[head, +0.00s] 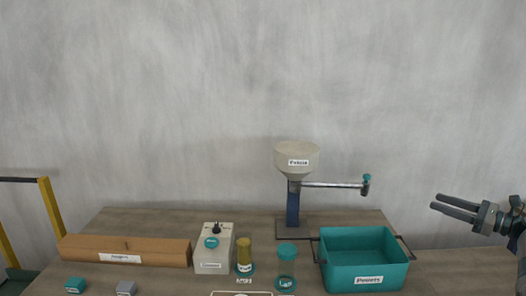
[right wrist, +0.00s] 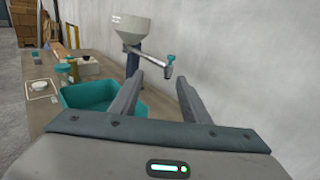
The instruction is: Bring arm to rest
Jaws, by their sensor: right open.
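My right gripper (head: 435,207) is at the right side of the head view, in the air to the right of the teal bin and clear of the table. Its two dark fingers point left. In the right wrist view the fingers (right wrist: 157,77) stand apart with nothing between them, so it is open and empty. My left gripper does not show in either view.
A wooden table (head: 440,270) holds a teal bin (head: 366,281), a funnel stand (head: 293,207) with a side arm, a beige box (head: 213,259), a brown long box (head: 80,247), jars (head: 287,250) and small blocks (head: 75,285). A grey wall (head: 150,100) stands behind. A yellow-framed cart (head: 50,215) is at left.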

